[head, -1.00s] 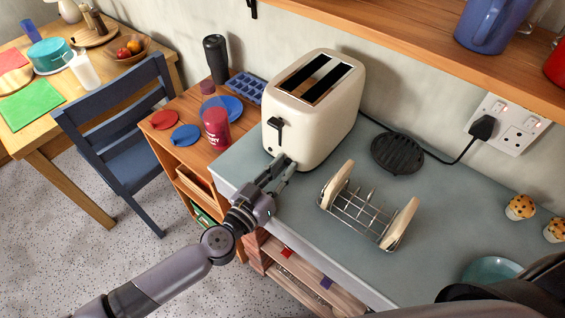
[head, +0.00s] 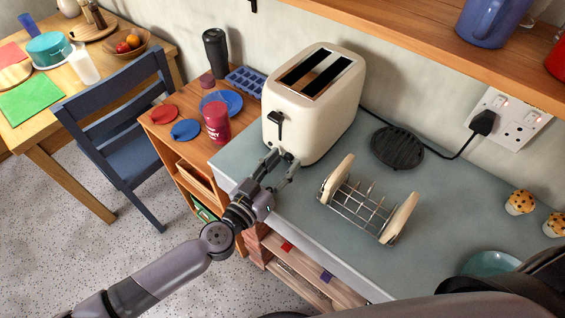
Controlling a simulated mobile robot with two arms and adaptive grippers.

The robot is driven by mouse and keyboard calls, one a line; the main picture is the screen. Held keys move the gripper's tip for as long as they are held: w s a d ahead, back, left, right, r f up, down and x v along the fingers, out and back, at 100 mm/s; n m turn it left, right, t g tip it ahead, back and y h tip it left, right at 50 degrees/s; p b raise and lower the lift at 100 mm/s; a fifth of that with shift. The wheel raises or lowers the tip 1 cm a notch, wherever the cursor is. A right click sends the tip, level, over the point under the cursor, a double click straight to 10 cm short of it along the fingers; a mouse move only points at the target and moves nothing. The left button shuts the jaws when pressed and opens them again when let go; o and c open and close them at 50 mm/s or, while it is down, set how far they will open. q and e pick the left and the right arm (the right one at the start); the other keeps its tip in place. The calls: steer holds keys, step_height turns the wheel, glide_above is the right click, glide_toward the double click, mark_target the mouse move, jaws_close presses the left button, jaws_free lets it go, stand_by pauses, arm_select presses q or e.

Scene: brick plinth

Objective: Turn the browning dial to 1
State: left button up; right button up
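The cream toaster (head: 312,112) stands upright on the grey-green counter, with two empty-looking slots on top and a dark lever (head: 276,125) on its front end. My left gripper (head: 281,163) is at the low front of the toaster, its fingers apart on either side of a small dark knob, the browning dial (head: 287,156). The dial's markings are too small to read, and I cannot tell whether the fingers touch it. My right gripper is not in view; a dark arm part shows at the bottom right.
A wire toast rack (head: 366,208) with cream ends stands right of the gripper. A black trivet (head: 397,148) lies behind it, and the cable runs to a wall socket (head: 507,117). A wooden shelf (head: 420,38) overhangs the back.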

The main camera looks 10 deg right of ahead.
arm_select(q)
steer(key=v, duration=1.1)
steer(key=shift+s+a, duration=0.25)
steer(key=shift+a, duration=0.1)
